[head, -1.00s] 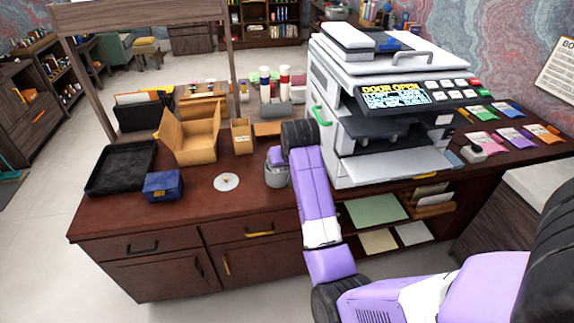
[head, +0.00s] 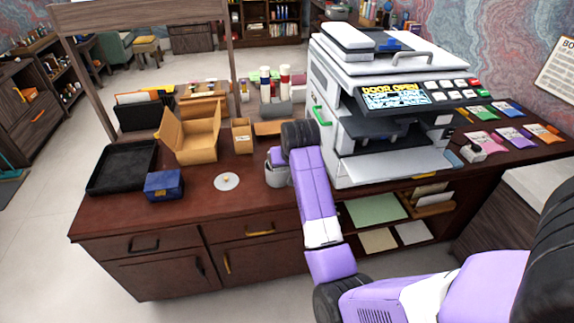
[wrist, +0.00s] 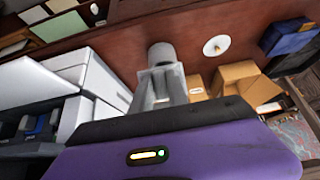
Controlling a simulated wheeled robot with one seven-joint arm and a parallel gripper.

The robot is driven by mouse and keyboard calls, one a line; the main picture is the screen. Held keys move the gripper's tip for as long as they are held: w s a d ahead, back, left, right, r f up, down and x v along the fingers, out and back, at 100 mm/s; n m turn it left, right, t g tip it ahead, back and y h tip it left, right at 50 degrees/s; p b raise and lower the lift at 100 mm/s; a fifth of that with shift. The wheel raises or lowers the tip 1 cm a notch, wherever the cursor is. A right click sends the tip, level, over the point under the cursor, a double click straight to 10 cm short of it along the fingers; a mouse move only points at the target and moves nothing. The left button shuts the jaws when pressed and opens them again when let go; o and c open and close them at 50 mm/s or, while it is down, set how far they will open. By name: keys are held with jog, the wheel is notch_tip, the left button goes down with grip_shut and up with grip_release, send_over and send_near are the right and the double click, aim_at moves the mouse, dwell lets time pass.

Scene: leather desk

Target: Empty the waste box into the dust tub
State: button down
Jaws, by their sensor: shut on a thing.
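The dust tub, a grey cylinder (head: 277,176), stands on the desk just left of my arm and the printer. In the wrist view the tub (wrist: 161,55) is directly beyond my gripper (wrist: 161,98). My gripper is shut on a light grey, box-like piece, which I take to be the waste box (wrist: 158,83).
The white printer (head: 390,105) stands close on the right, its screen reading "DOOR OPEN". A white disc (head: 226,182), blue box (head: 163,185), black tray (head: 121,168) and open cardboard box (head: 196,140) lie to the left. The desk front (head: 215,212) is clear.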

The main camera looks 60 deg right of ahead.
jog(key=shift+r, duration=0.1)
dwell(0.5)
jog(key=shift+w+d+r+g+y, duration=0.6)
jog(key=shift+w+d+r+y, duration=0.1)
jog(key=shift+d+r, duration=0.1)
dwell(1.0)
jog(key=shift+w+d+r+g+y, duration=0.7)
jog(key=shift+w+d+r+y, duration=0.1)
jog(key=shift+w+d+r, duration=0.2)
jog(key=shift+s, duration=0.1)
dwell(4.5)
